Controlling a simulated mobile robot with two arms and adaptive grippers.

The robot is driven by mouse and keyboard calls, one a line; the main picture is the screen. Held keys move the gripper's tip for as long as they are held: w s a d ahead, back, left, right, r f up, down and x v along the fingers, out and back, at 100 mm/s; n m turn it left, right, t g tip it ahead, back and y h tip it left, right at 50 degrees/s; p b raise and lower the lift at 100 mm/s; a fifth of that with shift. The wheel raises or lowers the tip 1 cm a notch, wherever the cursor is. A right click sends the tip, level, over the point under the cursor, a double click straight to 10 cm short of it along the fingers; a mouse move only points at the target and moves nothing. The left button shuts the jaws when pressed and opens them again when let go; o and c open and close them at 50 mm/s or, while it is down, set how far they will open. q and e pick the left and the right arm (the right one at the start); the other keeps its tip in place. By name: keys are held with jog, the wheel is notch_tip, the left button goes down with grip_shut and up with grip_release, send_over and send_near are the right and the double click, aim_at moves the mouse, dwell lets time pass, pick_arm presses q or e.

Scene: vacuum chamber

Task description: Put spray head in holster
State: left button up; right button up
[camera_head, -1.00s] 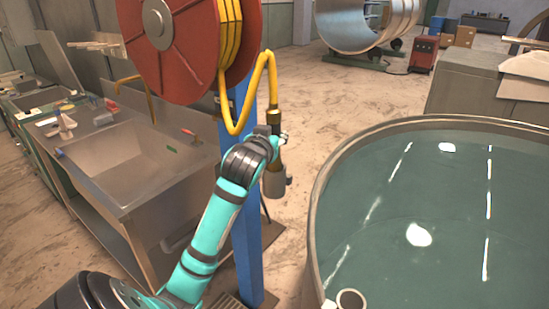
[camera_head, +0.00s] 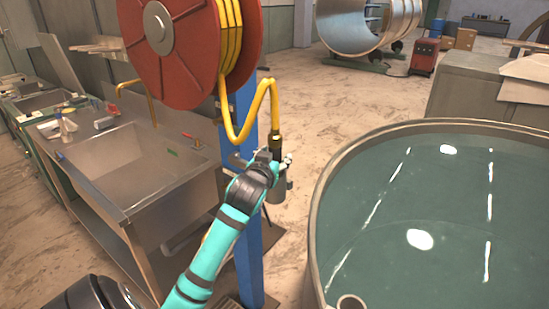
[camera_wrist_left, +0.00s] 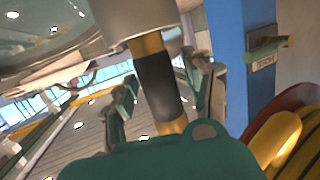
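The spray head hangs on the end of a yellow hose (camera_head: 273,100); it has a black and brass body and a grey cup-shaped end (camera_head: 277,192). My left gripper (camera_head: 281,163) is shut around its body, just right of the blue post (camera_head: 247,235). In the left wrist view the fingers (camera_wrist_left: 165,92) lie on both sides of the black body (camera_wrist_left: 158,82), with the grey cup (camera_wrist_left: 130,20) at the top. A small bracket (camera_wrist_left: 266,47) on the blue post may be the holster; I cannot tell for sure. My right gripper is out of view.
A red hose reel (camera_head: 180,45) sits atop the blue post. A metal sink bench (camera_head: 125,200) stands to the left. A large round water tank (camera_head: 318,215) fills the right. Bare floor (camera_head: 320,130) lies between the post and the tank.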

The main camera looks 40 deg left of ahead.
pick_arm(q)
jog(key=shift+s+d+r, duration=0.1)
jog(key=shift+s+d, duration=0.1)
jog(key=shift+s, duration=0.1)
jog(key=p+v, duration=0.1)
jog(key=v, duration=1)
jog(key=shift+s, duration=0.1)
